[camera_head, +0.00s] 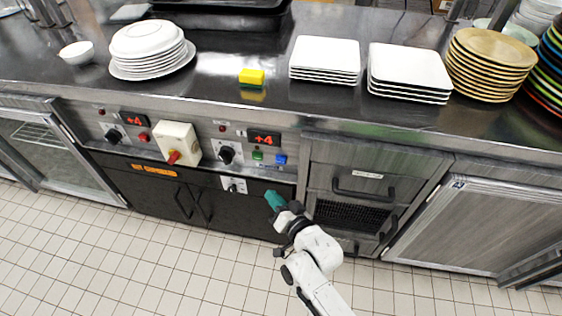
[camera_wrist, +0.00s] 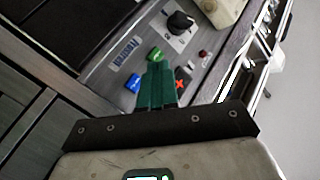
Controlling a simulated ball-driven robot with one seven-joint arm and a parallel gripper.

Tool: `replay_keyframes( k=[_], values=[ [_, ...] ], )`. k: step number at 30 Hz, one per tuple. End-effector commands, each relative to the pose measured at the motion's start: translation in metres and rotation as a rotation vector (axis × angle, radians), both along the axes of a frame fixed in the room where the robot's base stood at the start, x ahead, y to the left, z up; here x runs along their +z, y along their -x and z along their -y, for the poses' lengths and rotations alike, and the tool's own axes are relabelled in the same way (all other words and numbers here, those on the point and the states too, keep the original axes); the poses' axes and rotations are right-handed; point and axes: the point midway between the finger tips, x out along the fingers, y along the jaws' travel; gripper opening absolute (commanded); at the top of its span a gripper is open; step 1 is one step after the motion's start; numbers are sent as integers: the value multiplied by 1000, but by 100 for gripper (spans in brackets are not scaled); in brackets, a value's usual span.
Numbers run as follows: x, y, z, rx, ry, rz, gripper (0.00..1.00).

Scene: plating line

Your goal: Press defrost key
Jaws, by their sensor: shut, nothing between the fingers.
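On the right control panel, a green key (camera_head: 257,155) and a blue key (camera_head: 280,159) sit side by side below a red "+4" display (camera_head: 264,139). I cannot read which is the defrost key. My gripper (camera_head: 272,194) has teal fingers, shut and empty, below and in front of the panel. In the wrist view, the shut fingertips (camera_wrist: 158,66) overlap the area beside the green key (camera_wrist: 155,54), with the blue key (camera_wrist: 133,82) to their left. A gap to the panel seems to remain, but contact is hard to judge.
A black knob (camera_head: 227,155) and a yellow box with a red switch (camera_head: 177,143) are left of the keys. A drawer handle (camera_head: 363,194) sticks out at right. Plate stacks (camera_head: 325,58) and a yellow sponge (camera_head: 251,76) stand on the counter above.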

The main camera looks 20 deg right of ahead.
Motion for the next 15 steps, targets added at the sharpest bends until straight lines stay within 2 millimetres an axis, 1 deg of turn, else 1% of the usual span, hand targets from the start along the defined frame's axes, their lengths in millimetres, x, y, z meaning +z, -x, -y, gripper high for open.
replay_keyframes(
  k=[7,15],
  values=[
    [-5,-6,5,-3,1,1,0],
    [-6,-24,17,-1,1,3,0]
  ],
)
